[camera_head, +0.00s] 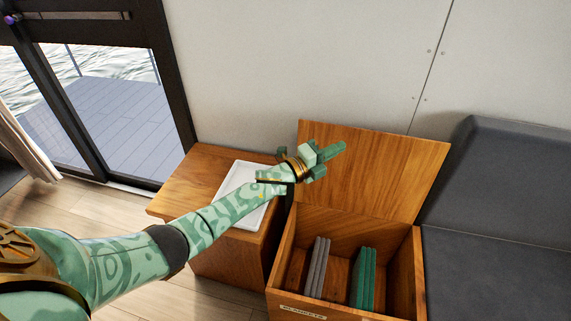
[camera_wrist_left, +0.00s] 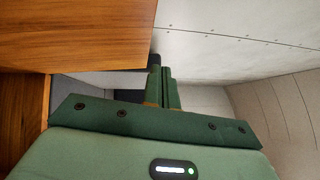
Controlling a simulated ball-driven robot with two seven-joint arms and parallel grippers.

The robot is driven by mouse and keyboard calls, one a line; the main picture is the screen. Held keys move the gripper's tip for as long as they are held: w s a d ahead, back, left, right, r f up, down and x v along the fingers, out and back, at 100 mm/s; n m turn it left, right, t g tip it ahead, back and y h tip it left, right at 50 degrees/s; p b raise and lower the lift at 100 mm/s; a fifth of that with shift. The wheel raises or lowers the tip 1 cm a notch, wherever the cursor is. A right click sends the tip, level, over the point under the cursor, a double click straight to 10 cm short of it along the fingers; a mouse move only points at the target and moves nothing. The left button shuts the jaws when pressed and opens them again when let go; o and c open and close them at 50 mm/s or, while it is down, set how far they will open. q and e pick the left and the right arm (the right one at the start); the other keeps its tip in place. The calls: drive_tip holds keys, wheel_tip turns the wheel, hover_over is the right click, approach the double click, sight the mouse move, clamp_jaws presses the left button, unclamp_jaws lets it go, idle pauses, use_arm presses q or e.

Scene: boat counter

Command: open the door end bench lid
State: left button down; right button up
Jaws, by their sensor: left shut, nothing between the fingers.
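The wooden bench lid (camera_head: 385,172) stands raised at the back of the bench box (camera_head: 282,252), leaning near the wall. The box is open at the top, and a label (camera_head: 303,312) is on its front edge. My left gripper (camera_head: 338,150) is shut and empty, in front of the raised lid's upper left part. I cannot tell whether it touches the lid. In the left wrist view the shut fingers (camera_wrist_left: 164,88) point ahead, with a wooden panel (camera_wrist_left: 90,35) at the upper left. My right gripper is in neither view.
Grey folded items (camera_head: 318,265) and green ones (camera_head: 363,278) stand inside the box. A wooden cabinet (camera_head: 182,185) with a white tray (camera_head: 232,178) stands to the left, under my left arm. A grey cushioned seat (camera_head: 490,265) is at the right. A glass door (camera_head: 100,90) is at the left.

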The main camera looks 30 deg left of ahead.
use_arm(q)
drive_tip(key=r+p+v, duration=0.3)
drive_tip(key=p+v, duration=0.1)
drive_tip(key=v, duration=1)
drive_tip(key=s+a+f+n+g+y+p, duration=0.15)
drive_tip(key=s+f+n+g+y, duration=0.35)
drive_tip(key=s+f, duration=0.65)
drive_tip(key=s+a+f+n+g+y+p, duration=0.1)
drive_tip(key=s+f+n+g+y+p, duration=0.15)
drive_tip(key=s+f+n, duration=0.85)
drive_tip(key=s+d+f+n+g+p, duration=0.1)
drive_tip(key=s+d+f+g, duration=0.1)
drive_tip(key=s, duration=1)
drive_tip(key=s+d+f+n+g+y+p, duration=0.1)
drive_tip(key=s+d+f+n+g, duration=0.1)
drive_tip(key=s+f+g, duration=0.2)
drive_tip(key=s+d+f+n+g+p, duration=0.1)
drive_tip(key=s+f, duration=0.7)
drive_tip(key=s, duration=1.3)
drive_tip(key=d+n+g, duration=0.1)
drive_tip(key=g, duration=0.1)
drive_tip(key=shift+g, duration=0.35)
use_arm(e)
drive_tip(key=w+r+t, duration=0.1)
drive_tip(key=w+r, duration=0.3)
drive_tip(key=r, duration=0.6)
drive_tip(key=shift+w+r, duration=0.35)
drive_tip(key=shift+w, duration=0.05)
